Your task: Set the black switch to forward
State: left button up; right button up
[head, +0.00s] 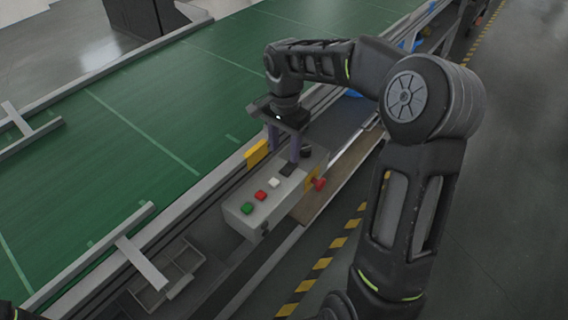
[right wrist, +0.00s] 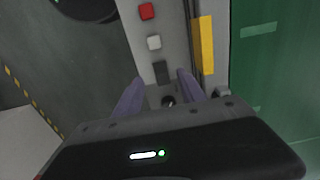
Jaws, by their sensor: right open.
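The grey control box (head: 236,213) stands beside the green conveyor, with a row of controls on its top. The black switch (head: 306,152) is a dark round knob at the far end of that row. In the right wrist view the black switch (right wrist: 168,102) shows low between the fingers, partly hidden by the gripper body. My right gripper (head: 283,152) points down over the far end of the box, open, with its two purple fingers either side of the row. The fingers also show in the right wrist view (right wrist: 160,78). Which way the switch points is too small to tell.
Near the switch are a dark rectangular panel (head: 287,170), a white button (head: 274,183), a red button (head: 261,195) and a green button (head: 247,208). A yellow plate (head: 257,154) stands on the conveyor side. A red knob (head: 320,184) sticks out on the aisle side.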

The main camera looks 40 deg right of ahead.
aim_at(284, 171)
notch_tip(284, 171, down, 7)
jog(key=shift+r+p, duration=0.15)
jog(key=shift+p, duration=0.35)
jog(key=shift+c, duration=0.5)
grip_shut()
